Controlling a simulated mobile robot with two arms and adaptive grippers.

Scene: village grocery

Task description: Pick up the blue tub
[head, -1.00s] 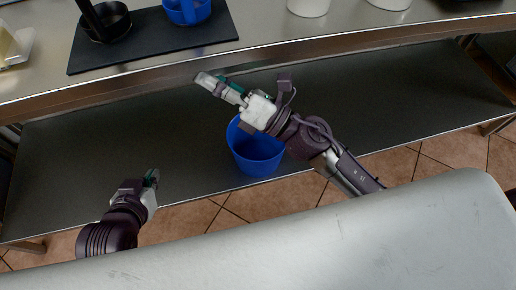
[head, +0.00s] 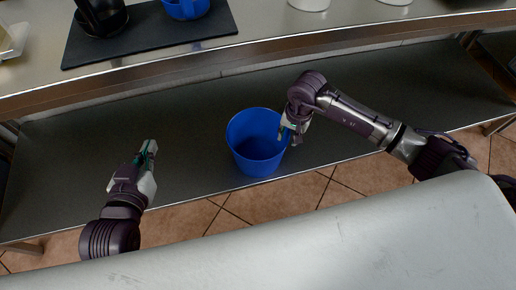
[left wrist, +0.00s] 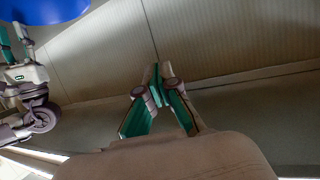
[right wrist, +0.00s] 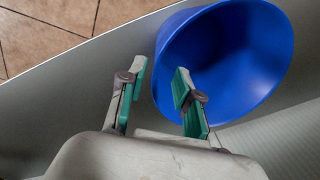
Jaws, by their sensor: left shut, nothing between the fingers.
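The blue tub (head: 256,150) stands open and upright on the lower shelf. It also shows in the right wrist view (right wrist: 225,60) and at the top left of the left wrist view (left wrist: 50,10). My right gripper (head: 290,130) is at the tub's right rim, fingers apart. In the right wrist view the rim runs between its fingertips (right wrist: 160,78); one finger overlaps the tub's opening, the other is outside. I cannot tell whether either touches. My left gripper (head: 149,150) is shut and empty, left of the tub and apart from it.
The dark lower shelf (head: 400,100) is clear on both sides of the tub. Above and behind it is a metal counter (head: 270,25) with a black mat (head: 150,40), a black pan (head: 100,20), a smaller blue container (head: 186,8) and white containers (head: 309,4).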

